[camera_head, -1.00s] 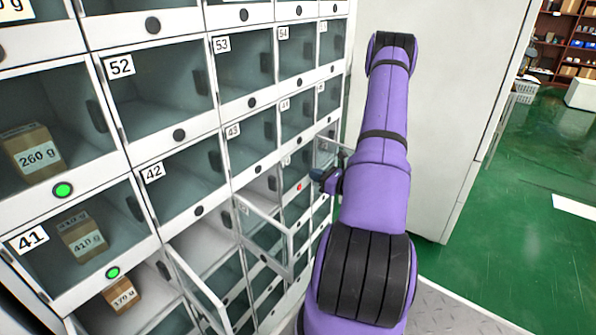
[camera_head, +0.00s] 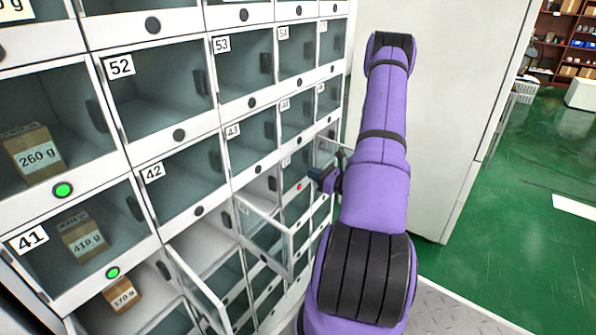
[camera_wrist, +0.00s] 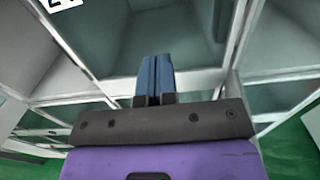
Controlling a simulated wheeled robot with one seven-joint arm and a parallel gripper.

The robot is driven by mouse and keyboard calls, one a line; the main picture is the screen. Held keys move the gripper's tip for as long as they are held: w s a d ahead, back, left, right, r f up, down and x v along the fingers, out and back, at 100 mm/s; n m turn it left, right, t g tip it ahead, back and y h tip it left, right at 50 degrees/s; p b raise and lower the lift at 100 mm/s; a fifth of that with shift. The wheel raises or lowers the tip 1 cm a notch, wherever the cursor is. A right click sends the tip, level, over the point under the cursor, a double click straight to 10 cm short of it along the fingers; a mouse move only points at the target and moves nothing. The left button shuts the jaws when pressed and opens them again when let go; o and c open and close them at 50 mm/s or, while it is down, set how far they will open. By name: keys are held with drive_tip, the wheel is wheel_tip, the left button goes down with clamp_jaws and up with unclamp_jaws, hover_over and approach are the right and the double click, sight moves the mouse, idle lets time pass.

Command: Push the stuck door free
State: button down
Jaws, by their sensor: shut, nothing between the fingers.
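A wall of white lockers with glass doors fills the left of the head view. A red light (camera_head: 299,187) shows on the frame of one far compartment in a lower row. A glass door (camera_head: 327,150) stands ajar just beyond my gripper. My gripper (camera_head: 316,174) is close to the locker front beside the red light, partly hidden by my arm. In the wrist view my blue fingers (camera_wrist: 155,78) are together and empty, pointing at a glass-fronted compartment (camera_wrist: 150,35). I cannot tell whether they touch it. Which door is stuck is not clear.
Two nearer glass doors, one in the middle (camera_head: 265,235) and one lower left (camera_head: 200,290), stand open into the room. Boxes with gram labels, such as the 260 g box (camera_head: 35,152), sit in left compartments. Green floor (camera_head: 530,210) is clear at right.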

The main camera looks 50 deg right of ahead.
sight(302, 169)
drive_tip(key=shift+w+a, duration=0.15)
drive_tip(key=shift+w, duration=1.4)
drive_tip(key=s+d, duration=0.2)
drive_tip(key=s, duration=2.4)
drive_tip(key=shift+d, duration=0.1)
idle(1.1)
